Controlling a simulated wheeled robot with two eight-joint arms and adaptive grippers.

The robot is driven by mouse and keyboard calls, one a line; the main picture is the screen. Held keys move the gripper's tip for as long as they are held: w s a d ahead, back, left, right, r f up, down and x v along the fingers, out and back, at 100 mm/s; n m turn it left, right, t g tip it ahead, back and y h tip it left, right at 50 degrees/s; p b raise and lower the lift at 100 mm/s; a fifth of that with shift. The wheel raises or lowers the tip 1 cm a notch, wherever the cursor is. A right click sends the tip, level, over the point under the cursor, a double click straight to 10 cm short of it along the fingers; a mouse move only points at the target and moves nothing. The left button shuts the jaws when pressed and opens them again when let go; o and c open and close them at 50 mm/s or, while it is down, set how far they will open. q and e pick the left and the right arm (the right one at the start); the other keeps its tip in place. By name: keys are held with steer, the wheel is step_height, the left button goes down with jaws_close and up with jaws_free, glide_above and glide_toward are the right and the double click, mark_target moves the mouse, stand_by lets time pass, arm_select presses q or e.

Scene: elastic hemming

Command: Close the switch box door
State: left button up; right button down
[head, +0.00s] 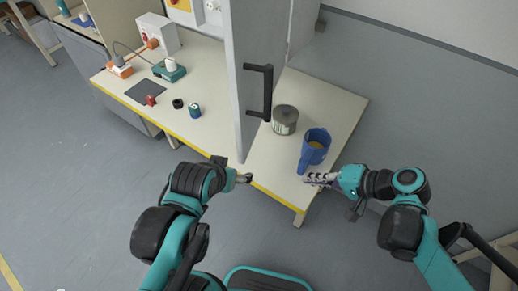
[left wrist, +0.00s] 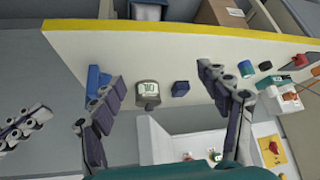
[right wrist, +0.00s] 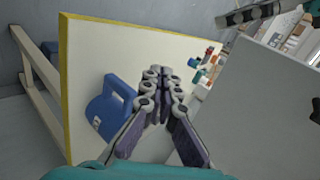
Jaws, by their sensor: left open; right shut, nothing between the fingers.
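The switch box door (head: 255,35) is a tall grey panel with a black handle (head: 268,92). It stands swung out over the workbench in the head view, and the box behind it is mostly cut off or hidden. The door also shows as a pale panel at the right of the right wrist view (right wrist: 265,105). My left gripper (head: 246,178) is open at the bench's front edge, below the door's lower edge; its fingers are spread and empty in the left wrist view (left wrist: 165,105). My right gripper (head: 308,180) is shut and empty, right of the door, near the blue jug.
The blue jug (head: 315,146) and a grey tin (head: 285,120) stand on the bench right of the door. Left of it are small parts, a dark mat (head: 146,91), a teal device (head: 169,71) and a white box (head: 158,33). The bench (head: 258,172) has a yellow front edge.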

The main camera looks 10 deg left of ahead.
mark_target(248, 147)
step_height(248, 147, up, 6)
steer(key=a+n+g+y, duration=0.1)
steer(key=n+g+y, duration=0.1)
steer(key=y, duration=0.6)
steer(key=a, duration=0.4)
steer(key=a+b, duration=0.1)
steer(key=a, duration=0.4)
steer(key=w+a+b, duration=0.1)
steer(key=a, duration=0.4)
steer(key=shift+w+r, duration=0.1)
steer(key=shift+r, duration=0.05)
steer(key=shift+w+a, duration=0.1)
